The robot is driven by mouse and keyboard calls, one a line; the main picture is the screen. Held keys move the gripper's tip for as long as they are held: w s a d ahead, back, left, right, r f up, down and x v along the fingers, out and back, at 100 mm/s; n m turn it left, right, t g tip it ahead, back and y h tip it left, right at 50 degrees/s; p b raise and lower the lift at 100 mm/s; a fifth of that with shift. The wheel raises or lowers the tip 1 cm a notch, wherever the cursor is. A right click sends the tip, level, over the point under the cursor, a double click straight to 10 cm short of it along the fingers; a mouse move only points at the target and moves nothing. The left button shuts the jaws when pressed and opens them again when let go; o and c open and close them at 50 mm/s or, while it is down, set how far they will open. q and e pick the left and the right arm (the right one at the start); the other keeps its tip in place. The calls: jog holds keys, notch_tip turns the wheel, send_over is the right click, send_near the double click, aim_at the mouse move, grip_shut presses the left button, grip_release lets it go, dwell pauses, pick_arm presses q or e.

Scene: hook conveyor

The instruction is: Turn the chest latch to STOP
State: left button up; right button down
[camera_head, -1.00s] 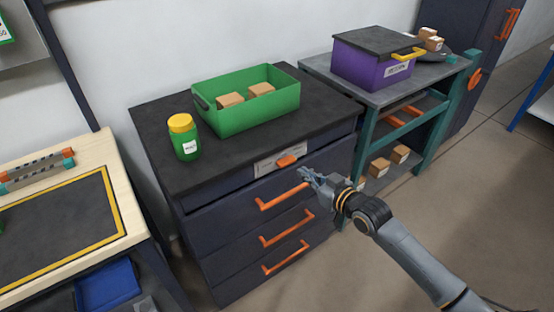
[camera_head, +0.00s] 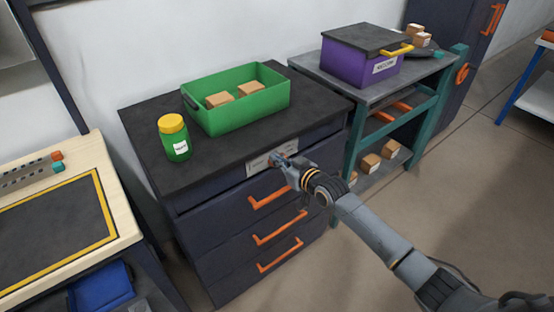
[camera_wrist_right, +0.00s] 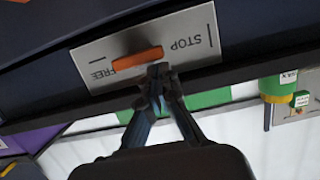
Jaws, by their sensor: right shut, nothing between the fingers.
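The chest (camera_head: 190,222) is a dark drawer unit with a black top. On its upper front is a light label plate (camera_head: 257,166), also seen in the right wrist view (camera_wrist_right: 195,30), where it reads FREE and STOP upside down. The orange latch bar (camera_wrist_right: 138,60) lies across this plate, its left end by the word FREE. My right gripper (camera_head: 281,160) is shut and empty in front of the plate and covers most of the latch in the head view. In the right wrist view its fingertips (camera_wrist_right: 158,70) are at the latch's right end; I cannot tell whether they touch.
Orange drawer handles (camera_head: 272,195) stick out below the plate. On the chest top stand a green bin (camera_head: 240,115) with brown boxes and a green jar (camera_head: 174,140) with a yellow lid. A purple box (camera_head: 350,68) stands on the bench at right. The floor at right is clear.

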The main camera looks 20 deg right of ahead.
jog(key=shift+w, duration=0.3)
